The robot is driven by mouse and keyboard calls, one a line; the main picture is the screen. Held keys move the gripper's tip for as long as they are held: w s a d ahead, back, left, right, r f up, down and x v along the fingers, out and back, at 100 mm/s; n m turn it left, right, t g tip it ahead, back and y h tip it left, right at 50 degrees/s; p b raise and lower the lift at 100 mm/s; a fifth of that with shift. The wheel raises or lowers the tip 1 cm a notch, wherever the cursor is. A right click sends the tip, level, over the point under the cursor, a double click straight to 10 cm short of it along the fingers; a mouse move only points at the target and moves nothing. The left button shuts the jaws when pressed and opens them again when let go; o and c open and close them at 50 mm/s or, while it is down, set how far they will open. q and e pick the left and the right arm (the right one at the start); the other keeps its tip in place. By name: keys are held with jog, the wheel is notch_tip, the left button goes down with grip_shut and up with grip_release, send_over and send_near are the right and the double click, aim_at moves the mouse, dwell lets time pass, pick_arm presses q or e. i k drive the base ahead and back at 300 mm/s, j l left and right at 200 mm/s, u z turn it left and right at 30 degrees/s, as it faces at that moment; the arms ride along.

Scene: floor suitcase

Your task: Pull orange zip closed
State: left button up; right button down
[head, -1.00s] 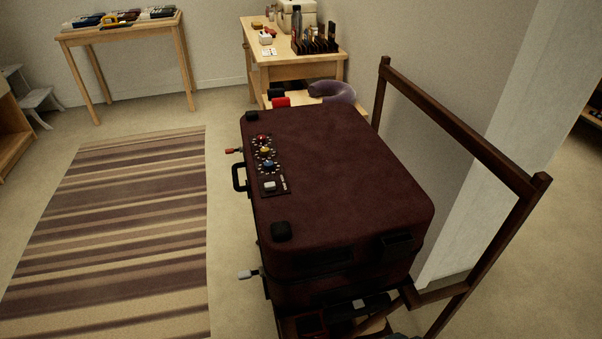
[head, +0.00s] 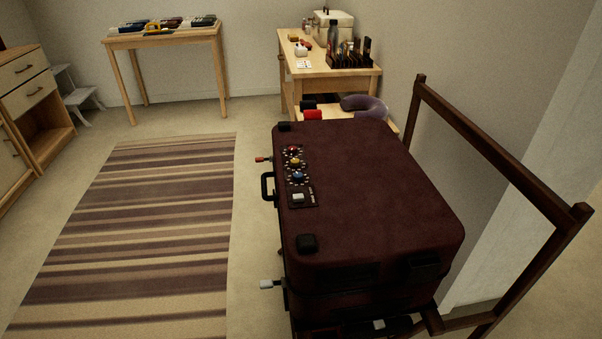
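The dark maroon suitcase (head: 385,190) lies flat on a dark wooden rack in the head view, with its lid down. A small orange-red zip pull (head: 262,159) sticks out from its left side near the far corner. A pale grey pull (head: 268,285) sticks out from the same side near the front corner. A black handle (head: 267,187) sits between them. The lid has a panel with red, yellow and blue dials (head: 296,175). The zip track is mostly hidden below the lid edge. Neither of my grippers shows.
The rack's dark wooden frame (head: 500,155) rises on the right, close to the wall. A striped rug (head: 140,230) leaves open floor on the left. A cluttered desk (head: 345,82) stands behind the suitcase, a side table (head: 165,40) at the back, and a drawer cabinet (head: 30,110) at far left.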

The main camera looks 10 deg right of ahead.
aim_at(258, 159)
jog(key=i+z, duration=0.25)
jog(key=z, duration=0.2)
jog(key=i+j+z, duration=0.2)
jog(key=z, duration=0.2)
